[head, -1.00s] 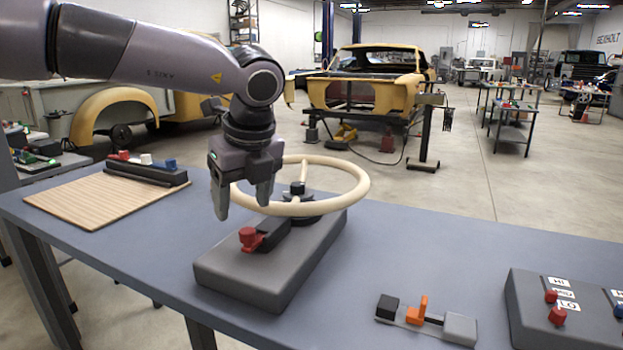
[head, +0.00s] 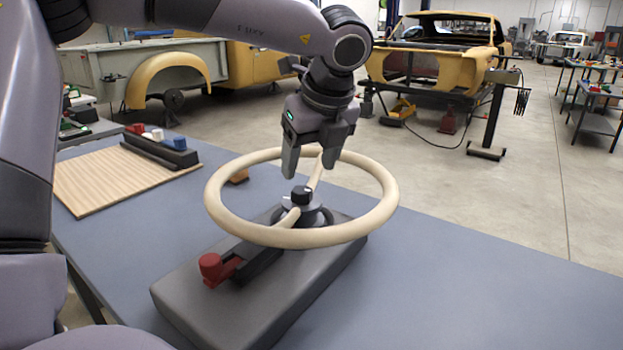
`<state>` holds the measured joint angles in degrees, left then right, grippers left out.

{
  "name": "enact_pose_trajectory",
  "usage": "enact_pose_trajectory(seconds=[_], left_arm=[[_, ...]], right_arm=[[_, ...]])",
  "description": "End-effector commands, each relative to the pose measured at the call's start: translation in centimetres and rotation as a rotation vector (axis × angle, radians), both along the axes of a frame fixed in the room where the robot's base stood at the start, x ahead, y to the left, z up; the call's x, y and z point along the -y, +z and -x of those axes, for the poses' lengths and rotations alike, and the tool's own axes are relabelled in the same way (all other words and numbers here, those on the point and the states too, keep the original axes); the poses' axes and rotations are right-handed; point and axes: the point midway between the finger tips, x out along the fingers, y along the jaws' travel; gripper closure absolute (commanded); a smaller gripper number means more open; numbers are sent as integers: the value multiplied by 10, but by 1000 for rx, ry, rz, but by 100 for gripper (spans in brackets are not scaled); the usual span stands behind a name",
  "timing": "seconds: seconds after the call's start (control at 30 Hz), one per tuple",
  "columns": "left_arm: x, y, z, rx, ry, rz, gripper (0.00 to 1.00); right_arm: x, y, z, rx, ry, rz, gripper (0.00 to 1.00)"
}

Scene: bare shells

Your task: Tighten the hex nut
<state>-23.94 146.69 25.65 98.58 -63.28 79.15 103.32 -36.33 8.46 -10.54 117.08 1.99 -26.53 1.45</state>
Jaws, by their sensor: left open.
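The dark hex nut (head: 301,194) sits at the hub of a cream steering wheel (head: 228,222). The wheel is mounted level above a grey base block (head: 190,298) on the table. A red-knobbed lever (head: 212,268) lies on the block's near left part. My left gripper (head: 309,169) points down with its two fingers apart and nothing between them. It hangs over the wheel, its tips close above the nut in the picture; I cannot tell the exact gap. My right gripper is out of view.
The wheel rim surrounds the nut on all sides. A ribbed wooden board (head: 115,182) and a dark block with coloured knobs (head: 160,149) lie at the table's back left. The blue-grey table (head: 480,285) is clear at right.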

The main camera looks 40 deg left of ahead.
Motion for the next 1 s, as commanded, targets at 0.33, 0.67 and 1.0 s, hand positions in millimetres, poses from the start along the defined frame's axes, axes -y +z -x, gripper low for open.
enact_pose_trajectory(seconds=[0.33, 0.67, 1.0], left_arm=[[-18, -47, -6, -3, 0, 1, 35], [-22, -56, -7, 0, 0, 1, 35], [-22, -56, -7, 0, -1, 1, 91]], right_arm=[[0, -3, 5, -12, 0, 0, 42], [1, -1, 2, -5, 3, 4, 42], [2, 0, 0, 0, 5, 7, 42]])
